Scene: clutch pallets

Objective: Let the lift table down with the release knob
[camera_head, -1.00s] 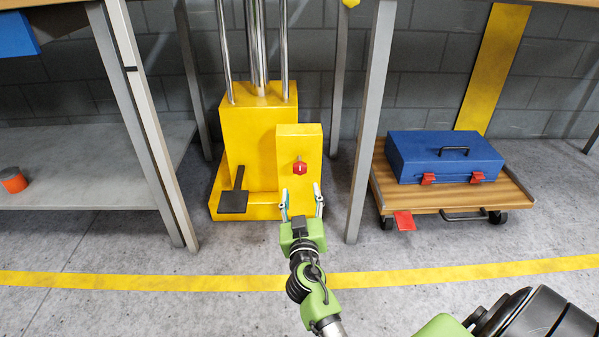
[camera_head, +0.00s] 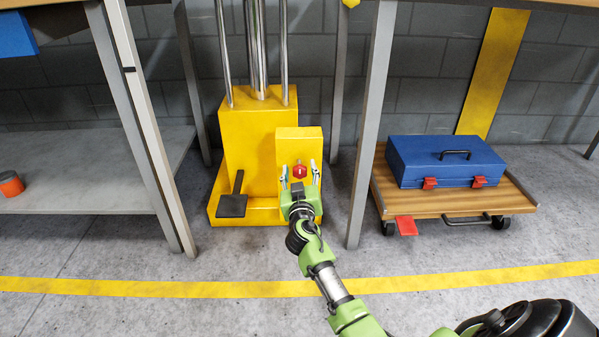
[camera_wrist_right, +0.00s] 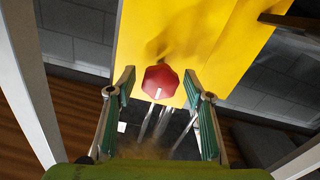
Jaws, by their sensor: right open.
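The red release knob (camera_head: 300,171), with a white mark, sits on the front of a small yellow box (camera_head: 298,145) at the base of the yellow lift table (camera_head: 258,130). My right gripper (camera_head: 300,174) is open in front of the box, its fingers either side of the knob as seen from the head. In the right wrist view, the knob (camera_wrist_right: 161,82) shows just beyond and between the fingertips (camera_wrist_right: 161,88); no contact is visible. The lift's top is out of view. My left gripper is not in view.
A black pedal (camera_head: 233,204) sticks out at the lift's front left. Grey table legs (camera_head: 368,130) stand on both sides. A blue toolbox (camera_head: 445,160) lies on a wooden trolley (camera_head: 400,205) at the right. The floor in front is clear.

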